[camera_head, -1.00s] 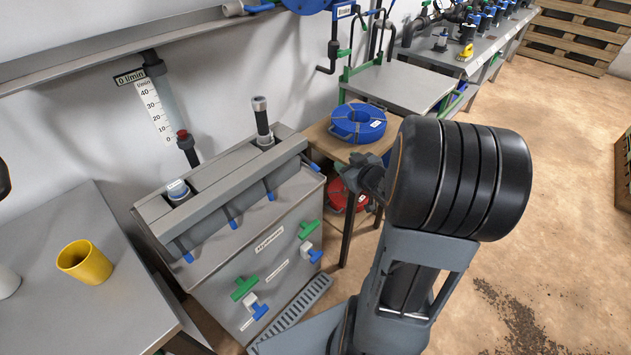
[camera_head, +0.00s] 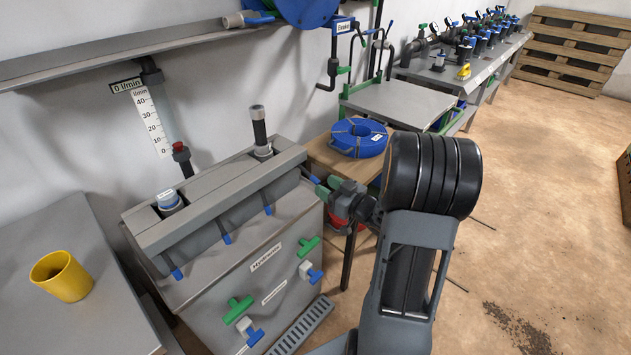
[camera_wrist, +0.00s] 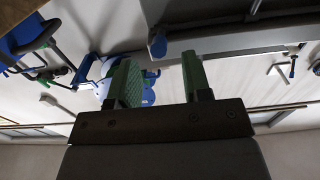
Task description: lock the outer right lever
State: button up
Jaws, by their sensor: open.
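The grey manifold (camera_head: 215,215) stands on a grey cabinet. Several blue levers show along its front edge. The outer right lever (camera_head: 314,180) is at its right end and points outward to the right, while the others, such as the outer left lever (camera_head: 176,272), hang downward. My gripper (camera_head: 324,190) is at that right end, close to the outer right lever. In the wrist view my gripper (camera_wrist: 160,60) is open, with green pads and nothing between them. The lever's blue tip (camera_wrist: 158,46) shows just beyond and between the fingertips. Whether they touch cannot be told.
A wooden stand with a blue hose coil (camera_head: 359,138) is just behind my gripper. Green and blue valve handles (camera_head: 238,310) stick out from the cabinet front. A yellow cup (camera_head: 61,276) stands on the left table.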

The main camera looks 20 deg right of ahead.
aim_at(319, 182)
jog(key=shift+x, duration=2.5)
jog(key=shift+c, duration=0.4)
grip_shut()
